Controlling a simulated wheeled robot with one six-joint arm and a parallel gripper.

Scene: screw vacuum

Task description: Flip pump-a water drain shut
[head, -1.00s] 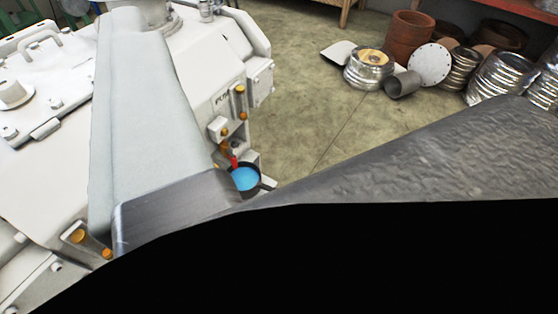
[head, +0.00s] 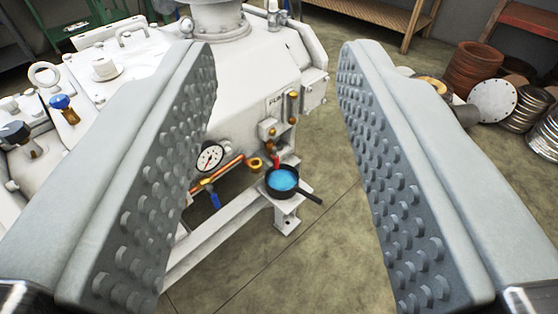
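The white pump (head: 255,75) stands ahead, with partly readable lettering on its side that starts like "PUM". A small red handle (head: 277,161) sits low on its side, right above a dark pan (head: 310,197) of blue liquid; it looks like the water drain. The handle is small, and I cannot tell its exact angle. My gripper (head: 278,80) is wide open and empty, its two studded pads at left and right. The handle shows between the pads, well beyond them and touching neither.
A gauge (head: 209,158) and a blue lever (head: 214,201) sit left of the pan. Another blue handle (head: 60,102) is on the machine at far left. Brown pots (head: 474,68) and metal rings stand at right.

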